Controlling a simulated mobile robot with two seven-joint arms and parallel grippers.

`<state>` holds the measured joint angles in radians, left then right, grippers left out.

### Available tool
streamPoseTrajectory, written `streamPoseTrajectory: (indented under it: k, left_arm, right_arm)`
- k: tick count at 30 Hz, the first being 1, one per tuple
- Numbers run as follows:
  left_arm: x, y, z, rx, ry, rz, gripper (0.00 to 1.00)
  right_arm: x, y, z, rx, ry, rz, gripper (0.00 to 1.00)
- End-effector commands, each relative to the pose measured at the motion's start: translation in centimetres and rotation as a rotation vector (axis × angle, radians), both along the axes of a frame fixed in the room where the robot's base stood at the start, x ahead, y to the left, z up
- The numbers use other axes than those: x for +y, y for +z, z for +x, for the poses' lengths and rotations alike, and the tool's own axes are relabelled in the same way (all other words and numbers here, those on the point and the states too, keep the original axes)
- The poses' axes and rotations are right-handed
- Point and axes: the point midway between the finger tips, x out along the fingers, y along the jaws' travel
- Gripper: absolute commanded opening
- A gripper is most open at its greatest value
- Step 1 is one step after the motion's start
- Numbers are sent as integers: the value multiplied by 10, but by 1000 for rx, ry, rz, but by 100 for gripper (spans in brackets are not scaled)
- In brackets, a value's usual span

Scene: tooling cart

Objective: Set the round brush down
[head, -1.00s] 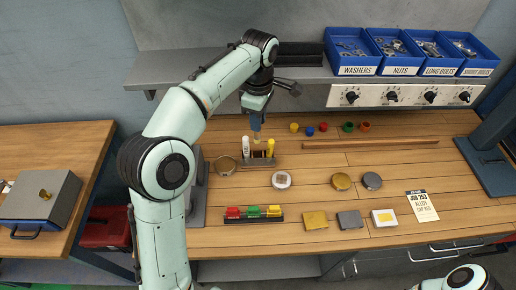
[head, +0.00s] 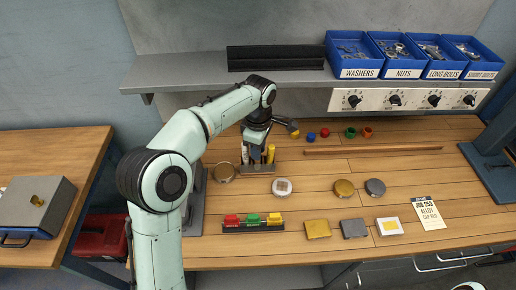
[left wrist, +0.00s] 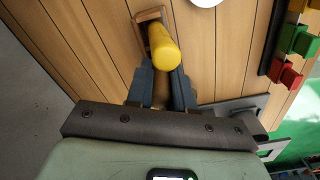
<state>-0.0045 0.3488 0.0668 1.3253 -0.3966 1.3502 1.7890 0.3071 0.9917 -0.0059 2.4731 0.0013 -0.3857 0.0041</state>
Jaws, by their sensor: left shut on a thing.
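My right gripper is out of view.
A round tin (head: 223,171) sits left of the rack, and a pale disc (head: 282,187) to its right. A tray of coloured blocks (head: 253,227) lies nearer. Small coloured caps and a long wooden rod (head: 372,149) lie to the right. A shelf (head: 225,80) overhangs the back.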

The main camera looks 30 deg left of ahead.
Motion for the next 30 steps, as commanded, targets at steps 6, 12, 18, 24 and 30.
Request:
streamPoseTrajectory:
  k: [6,12,18,24,30]
  left_arm:
    - [0,-3,0,0,0,0,47]
    - [0,-2,0,0,0,0,47]
    - [0,8,0,-1,0,0,47]
    - [-1,48,1,-6,0,0,47]
    - [-1,91,1,-5,0,1,47]
  right_arm:
    - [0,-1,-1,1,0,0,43]
    - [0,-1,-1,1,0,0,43]
    - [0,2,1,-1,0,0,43]
    - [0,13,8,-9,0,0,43]
    - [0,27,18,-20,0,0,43]
